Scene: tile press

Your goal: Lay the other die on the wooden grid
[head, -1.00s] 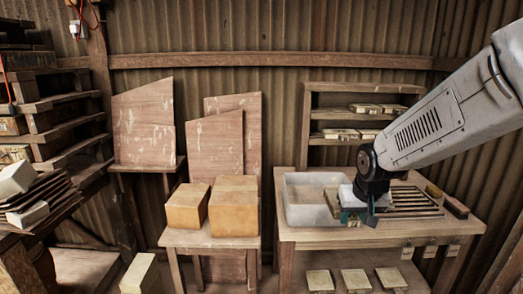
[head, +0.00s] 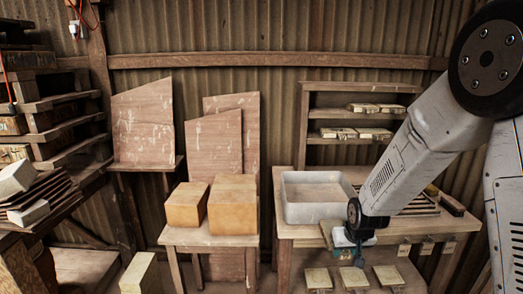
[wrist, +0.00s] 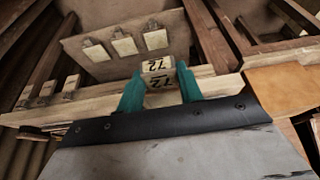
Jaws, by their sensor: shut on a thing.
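My gripper (wrist: 160,92) has teal fingers and is shut on a small pale die (wrist: 158,72) with dark "72" marks. In the head view my gripper (head: 352,243) is low at the front edge of the workbench, right of the white tray's front. I cannot tell whether the held die touches the bench edge. The wooden grid (head: 428,203) of dark slats lies on the bench top to the right and behind. My arm hides much of it, so I cannot tell what lies on it.
A white tray (head: 315,207) stands on the bench's left part. Several small tagged blocks hang along the front edge (head: 427,247). Tiles (head: 318,279) lie on the lower shelf. A brown bar (head: 452,205) lies right of the grid. Two tan blocks (head: 232,210) stand on a side table.

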